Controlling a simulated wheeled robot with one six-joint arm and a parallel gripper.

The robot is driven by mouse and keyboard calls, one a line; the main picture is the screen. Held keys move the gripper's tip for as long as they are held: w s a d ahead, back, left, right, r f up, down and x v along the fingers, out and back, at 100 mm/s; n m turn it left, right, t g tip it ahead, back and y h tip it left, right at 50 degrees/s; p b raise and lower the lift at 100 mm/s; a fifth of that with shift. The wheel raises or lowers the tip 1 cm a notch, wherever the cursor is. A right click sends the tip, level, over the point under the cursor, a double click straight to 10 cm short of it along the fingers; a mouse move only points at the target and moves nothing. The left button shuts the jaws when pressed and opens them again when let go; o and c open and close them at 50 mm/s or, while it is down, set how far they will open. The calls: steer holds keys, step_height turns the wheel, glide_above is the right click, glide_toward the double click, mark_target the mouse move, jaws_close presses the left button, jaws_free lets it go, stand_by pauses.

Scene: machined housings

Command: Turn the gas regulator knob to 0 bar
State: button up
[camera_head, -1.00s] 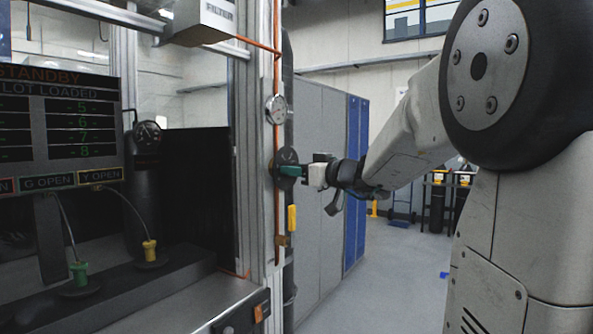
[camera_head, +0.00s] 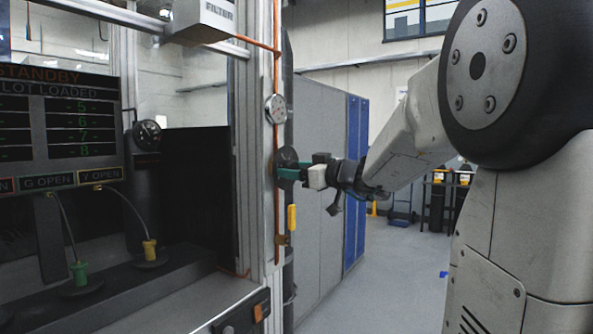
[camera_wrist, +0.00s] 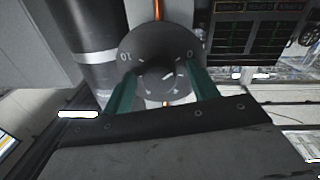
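The gas regulator knob (camera_wrist: 158,82) is a dark round cap on a round dark dial plate (camera_wrist: 137,45) in the wrist view. The plate reads 10 on its left and 0 on its right, with pale ticks between. I cannot tell the knob's setting. My gripper (camera_wrist: 161,72) has one green finger on each side of the knob; they look apart, with small gaps beside it. In the head view, my gripper (camera_head: 282,173) reaches the dark regulator (camera_head: 287,157) on the post, and its fingers partly hide the knob.
A small round gauge (camera_head: 275,109) sits above the regulator on a copper pipe. A yellow handle (camera_head: 292,217) hangs below it. A metal post (camera_head: 244,180) stands close to the left. Grey lockers (camera_head: 310,240) stand behind.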

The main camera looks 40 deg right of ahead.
steer(key=v, duration=0.8)
steer(key=shift+w+a, duration=0.1)
stand_by(0.5)
